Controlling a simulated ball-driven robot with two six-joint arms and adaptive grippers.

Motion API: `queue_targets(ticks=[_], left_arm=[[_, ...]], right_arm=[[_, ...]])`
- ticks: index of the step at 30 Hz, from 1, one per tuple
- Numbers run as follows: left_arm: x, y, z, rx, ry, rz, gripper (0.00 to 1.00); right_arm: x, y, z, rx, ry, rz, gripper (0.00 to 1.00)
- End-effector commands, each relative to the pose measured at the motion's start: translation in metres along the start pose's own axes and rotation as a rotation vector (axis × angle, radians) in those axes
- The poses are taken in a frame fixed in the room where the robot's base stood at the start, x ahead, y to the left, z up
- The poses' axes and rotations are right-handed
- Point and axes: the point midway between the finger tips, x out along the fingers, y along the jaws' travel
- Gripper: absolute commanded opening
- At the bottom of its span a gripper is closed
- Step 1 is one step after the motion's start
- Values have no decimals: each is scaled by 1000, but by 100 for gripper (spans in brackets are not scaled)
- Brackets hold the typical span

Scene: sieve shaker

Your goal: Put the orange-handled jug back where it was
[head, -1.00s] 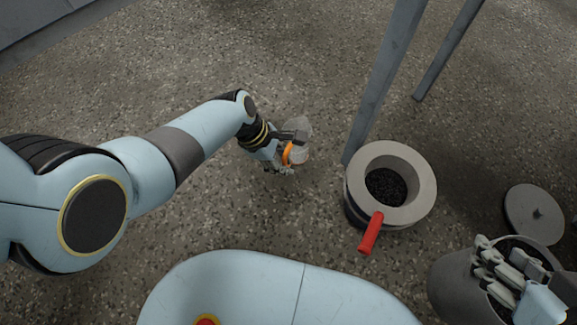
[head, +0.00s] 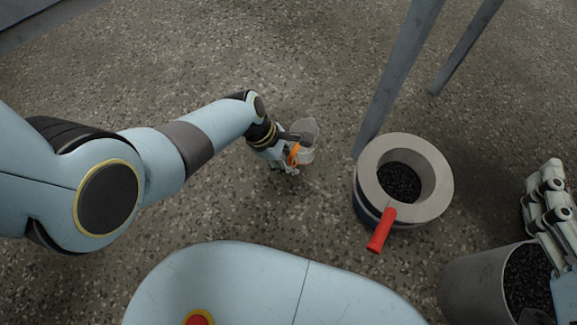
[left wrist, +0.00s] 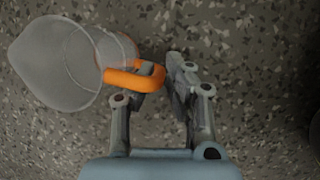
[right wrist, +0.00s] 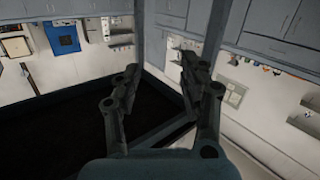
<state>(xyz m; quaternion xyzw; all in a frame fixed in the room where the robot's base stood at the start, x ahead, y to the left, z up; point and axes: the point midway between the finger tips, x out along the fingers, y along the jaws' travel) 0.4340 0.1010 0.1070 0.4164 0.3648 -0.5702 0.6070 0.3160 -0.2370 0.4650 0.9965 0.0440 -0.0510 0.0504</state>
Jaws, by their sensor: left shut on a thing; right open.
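The jug (head: 308,130) is clear and looks empty, with an orange handle (head: 294,153). My left gripper (head: 288,157) is shut on that handle. In the left wrist view the jug (left wrist: 65,62) sits at the upper left, its orange handle (left wrist: 140,77) reaching between the fingers (left wrist: 158,88). Floor shows around the jug; its height above the floor is hard to tell. My right gripper (head: 548,200) is open and empty at the right edge of the head view, above a grey bucket. It also shows open in the right wrist view (right wrist: 160,85).
A round grey vessel (head: 375,165) with dark grains inside and a red handle (head: 381,230) stands right of the jug. The grey bucket (head: 470,285) holds dark grains too. Grey posts (head: 398,75) rise behind the vessel. Speckled floor left of the vessel is clear.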

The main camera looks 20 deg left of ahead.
Motion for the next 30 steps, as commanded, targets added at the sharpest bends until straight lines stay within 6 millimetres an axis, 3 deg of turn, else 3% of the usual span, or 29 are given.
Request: queue_targets(ticks=[7,15,21,30], left_arm=[[15,-4,-6,-1,0,-4,0],[27,-4,-12,-1,0,-3,0],[29,-3,-12,0,0,-1,0],[29,-3,-12,0,0,0,0]], right_arm=[[23,2,-67,-27,280,-3,43],[24,1,-137,-57,576,-9,43],[21,0,-156,-65,657,-11,43],[20,0,-157,-66,663,-11,43]])
